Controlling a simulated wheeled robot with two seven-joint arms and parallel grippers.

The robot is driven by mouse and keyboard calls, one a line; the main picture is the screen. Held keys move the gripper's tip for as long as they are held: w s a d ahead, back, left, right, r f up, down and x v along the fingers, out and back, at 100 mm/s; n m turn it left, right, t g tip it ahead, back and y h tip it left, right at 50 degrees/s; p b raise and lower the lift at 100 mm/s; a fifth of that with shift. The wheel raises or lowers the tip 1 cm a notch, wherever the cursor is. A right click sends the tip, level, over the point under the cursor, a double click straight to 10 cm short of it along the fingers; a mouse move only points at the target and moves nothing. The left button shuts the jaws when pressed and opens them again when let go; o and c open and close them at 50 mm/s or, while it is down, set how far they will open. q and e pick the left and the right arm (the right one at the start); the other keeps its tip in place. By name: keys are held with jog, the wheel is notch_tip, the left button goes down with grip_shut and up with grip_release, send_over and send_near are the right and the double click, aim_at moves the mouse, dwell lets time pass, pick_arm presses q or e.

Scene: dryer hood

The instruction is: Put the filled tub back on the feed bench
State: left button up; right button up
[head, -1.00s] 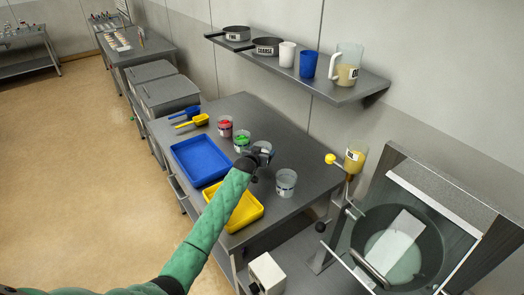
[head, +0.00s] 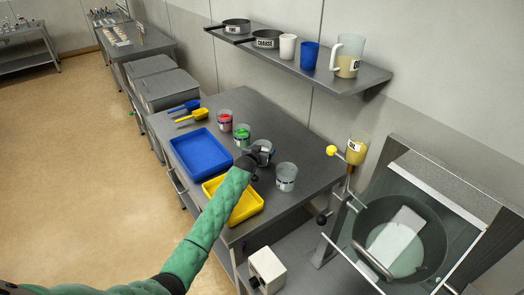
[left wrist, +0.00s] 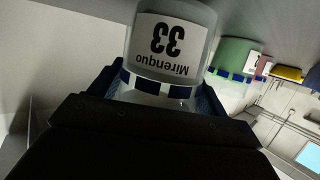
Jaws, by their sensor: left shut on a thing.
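My left gripper (head: 262,155) reaches in over the feed bench (head: 285,120) and is shut on a clear tub (head: 266,146). In the left wrist view this tub (left wrist: 172,40) has a white label reading "Mirenquo 33", upside down in the picture, and a blue-and-white band between the fingers. My right gripper is not in view.
A tub with red contents (head: 225,121), a blue tray (head: 201,154), a yellow tray (head: 247,207) and scoops (head: 192,116) are on the bench. A wall shelf (head: 300,68) holds pans, cups and a jug. A hood with a drum (head: 435,235) stands at the right.

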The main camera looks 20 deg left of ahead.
pick_arm(q)
jog(key=shift+f, duration=0.5)
jog(key=o, duration=1.2)
jog(key=shift+b, duration=0.3)
jog(key=shift+o, duration=0.4)
jog(key=shift+f, duration=0.15)
